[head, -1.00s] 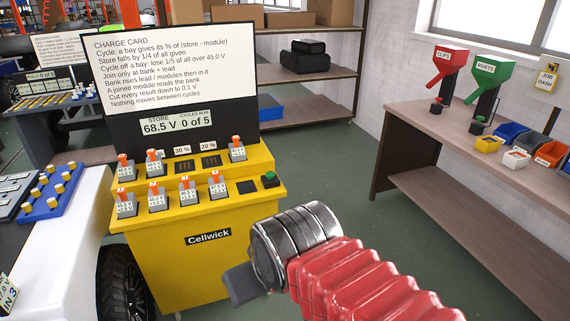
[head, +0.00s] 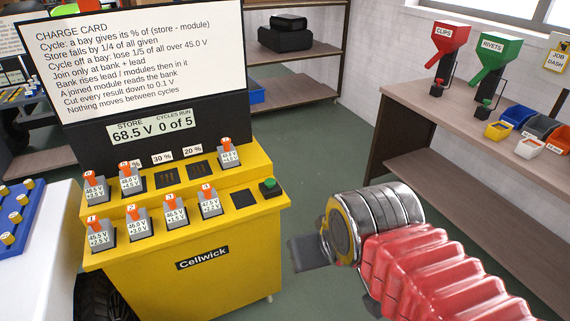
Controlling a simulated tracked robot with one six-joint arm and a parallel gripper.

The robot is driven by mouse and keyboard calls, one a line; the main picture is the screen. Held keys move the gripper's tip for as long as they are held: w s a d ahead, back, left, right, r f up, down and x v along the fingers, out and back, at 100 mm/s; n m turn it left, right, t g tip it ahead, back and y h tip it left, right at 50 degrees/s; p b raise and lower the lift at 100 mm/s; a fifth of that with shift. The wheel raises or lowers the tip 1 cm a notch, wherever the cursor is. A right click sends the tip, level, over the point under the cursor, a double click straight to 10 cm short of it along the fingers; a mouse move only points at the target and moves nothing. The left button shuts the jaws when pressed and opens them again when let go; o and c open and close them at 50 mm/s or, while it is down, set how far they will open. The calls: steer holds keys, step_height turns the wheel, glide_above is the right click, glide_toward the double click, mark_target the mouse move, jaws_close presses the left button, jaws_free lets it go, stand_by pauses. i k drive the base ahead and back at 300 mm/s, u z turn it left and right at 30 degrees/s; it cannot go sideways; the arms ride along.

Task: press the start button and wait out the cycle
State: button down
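The yellow Cellwick charging station (head: 200,262) stands left of centre. Its green start button (head: 269,185) sits on a dark base at the right end of the top. The display (head: 151,129) reads STORE 68.5 V and CYCLES RUN 0 of 5. Grey modules with orange tops stand in two rows, such as one at the upper right (head: 229,154); some bays are empty. The charge card (head: 135,70) stands behind. My gripper (head: 300,254) is right of the station's front, below and right of the button, apart from it. Its fingers are seen side-on, so their opening is unclear.
A workbench (head: 425,115) on the right carries a red CLIPS hopper (head: 449,40), a green RIVETS hopper (head: 494,50) and coloured bins. A shelf (head: 290,88) stands behind. A white surface with a blue tray (head: 22,215) is at left. Green floor is open between station and bench.

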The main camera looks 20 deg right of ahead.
mark_target(270, 183)
steer(key=u, duration=0.2)
steer(key=i, duration=1.05)
steer(key=u, duration=0.65)
